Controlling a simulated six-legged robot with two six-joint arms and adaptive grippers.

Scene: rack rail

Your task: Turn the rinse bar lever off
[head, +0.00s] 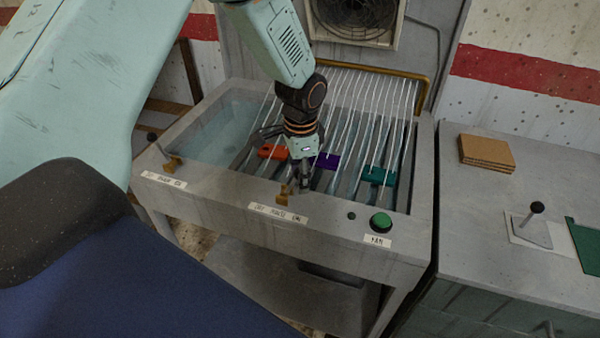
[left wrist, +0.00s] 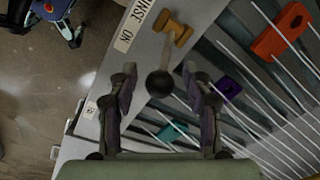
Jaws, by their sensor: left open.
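The rinse lever has a brass base (head: 283,198) on the front rim of the grey sink unit, above a label (head: 278,213) marked OFF, RINSE, ON. In the left wrist view, its black ball knob (left wrist: 160,83) hangs from the brass pivot (left wrist: 172,32), leaning toward the ON end of the label (left wrist: 136,22). My left gripper (head: 304,184) is over the rim, just right of the brass base. In the left wrist view, its open fingers (left wrist: 159,76) stand on either side of the knob, with no clear contact. In the head view the gripper hides the knob. My right gripper is not in view.
Wire rack rails (head: 345,110) hold orange (head: 272,152), purple (head: 327,161) and teal (head: 379,175) pieces close behind the gripper. Another lever (head: 172,162) stands left on the rim. A green FAN button (head: 381,222) is at right. Brown tiles (head: 487,152) lie on the side counter.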

